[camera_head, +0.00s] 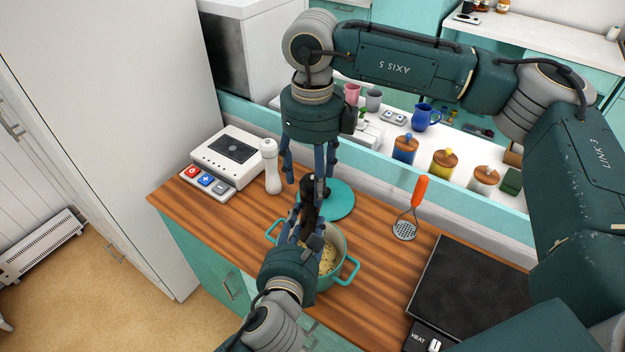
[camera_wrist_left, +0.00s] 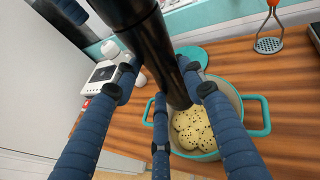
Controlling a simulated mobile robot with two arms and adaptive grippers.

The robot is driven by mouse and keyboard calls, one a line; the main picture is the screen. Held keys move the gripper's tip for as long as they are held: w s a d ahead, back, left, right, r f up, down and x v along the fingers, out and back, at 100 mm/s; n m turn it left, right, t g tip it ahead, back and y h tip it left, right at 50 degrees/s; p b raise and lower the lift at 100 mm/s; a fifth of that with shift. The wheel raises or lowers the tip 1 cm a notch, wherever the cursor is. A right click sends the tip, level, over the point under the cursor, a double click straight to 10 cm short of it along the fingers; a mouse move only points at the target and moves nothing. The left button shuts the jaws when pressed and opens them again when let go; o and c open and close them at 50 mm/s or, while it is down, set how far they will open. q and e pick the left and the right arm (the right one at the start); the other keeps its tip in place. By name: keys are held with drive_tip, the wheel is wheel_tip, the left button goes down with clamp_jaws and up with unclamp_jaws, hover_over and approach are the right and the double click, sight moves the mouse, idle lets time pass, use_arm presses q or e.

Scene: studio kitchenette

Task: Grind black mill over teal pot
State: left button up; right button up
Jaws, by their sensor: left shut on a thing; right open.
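The black mill (camera_head: 308,192) is held by my left gripper (camera_head: 306,222) over the teal pot (camera_head: 346,250). In the left wrist view the mill (camera_wrist_left: 150,45) is dark and tilted, with blue fingers around it. Its lower end is above the pot (camera_wrist_left: 239,104), which holds pale round pieces with dark specks (camera_wrist_left: 191,130). My right gripper (camera_head: 306,172) points down, open, just above the mill's top. Whether its fingers touch the mill cannot be told. The left gripper hides part of the pot.
A teal lid (camera_head: 340,203) lies behind the pot. A white mill (camera_head: 270,168) and a white device (camera_head: 228,155) stand left. A masher with an orange handle (camera_head: 419,191) and a black hob (camera_head: 470,290) are right. Jars stand on the back ledge.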

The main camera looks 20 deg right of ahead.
drive_tip(key=shift+f, duration=0.6)
drive_tip(key=c, duration=1.2)
drive_tip(key=shift+m, duration=0.4)
drive_tip(key=m, duration=0.3)
drive_tip(key=shift+w, duration=0.1)
drive_tip(key=m, duration=0.3)
drive_tip(key=shift+m, duration=0.3)
drive_tip(key=m, duration=0.6)
drive_tip(key=shift+d+y, duration=0.1)
drive_tip(key=shift+y, duration=0.3)
drive_tip(key=shift+r+m, duration=0.1)
drive_tip(key=shift+m, duration=0.2)
